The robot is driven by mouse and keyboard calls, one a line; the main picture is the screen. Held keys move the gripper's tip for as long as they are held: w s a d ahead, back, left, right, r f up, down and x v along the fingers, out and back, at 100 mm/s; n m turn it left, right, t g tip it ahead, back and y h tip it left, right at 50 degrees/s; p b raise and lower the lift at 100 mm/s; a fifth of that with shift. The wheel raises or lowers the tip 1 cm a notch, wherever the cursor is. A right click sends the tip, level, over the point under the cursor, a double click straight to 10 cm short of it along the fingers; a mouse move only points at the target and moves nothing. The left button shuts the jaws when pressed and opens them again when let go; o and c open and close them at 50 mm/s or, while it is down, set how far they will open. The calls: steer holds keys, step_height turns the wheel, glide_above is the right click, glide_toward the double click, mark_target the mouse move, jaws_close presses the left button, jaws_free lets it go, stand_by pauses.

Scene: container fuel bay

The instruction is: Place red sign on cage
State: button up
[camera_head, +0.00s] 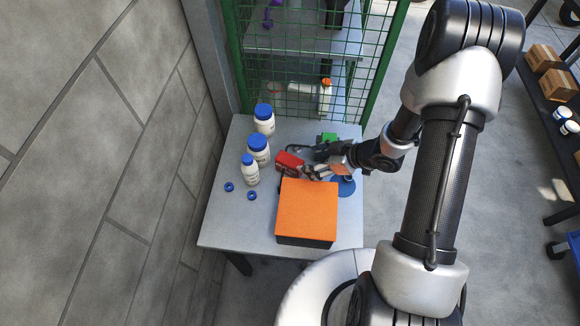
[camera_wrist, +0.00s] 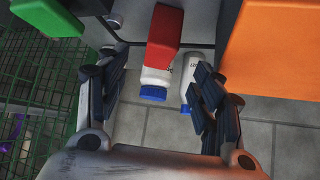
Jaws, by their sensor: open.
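The red sign (camera_head: 289,161) is a small red block on the grey table, between the white bottles and the orange-topped box. My gripper (camera_head: 303,163) is open beside it, reaching in from the right. In the wrist view the red sign (camera_wrist: 165,36) shows between and beyond the spread fingers of my gripper (camera_wrist: 155,92); I see no finger closed on it. The green mesh cage (camera_head: 300,50) stands at the back of the table, and its mesh shows at the left of the wrist view (camera_wrist: 45,80). The sign's underside is hidden.
Several blue-capped white bottles (camera_head: 258,150) stand left of the sign, with blue rings (camera_head: 252,195) nearby. The orange-topped box (camera_head: 307,208) is close in front of my gripper. A green block (camera_head: 329,137) lies behind it. The table's front left is clear.

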mark_target(294, 162)
steer(key=b+x, duration=0.1)
steer(key=x, duration=0.5)
steer(key=shift+b, duration=0.4)
steer(key=b+x, duration=0.2)
steer(key=x, duration=0.3)
steer(key=shift+w+a+f, duration=0.1)
steer(key=shift+a, duration=0.1)
steer(key=shift+c, duration=0.5)
steer(key=c, duration=1.2)
steer(key=shift+o, duration=0.2)
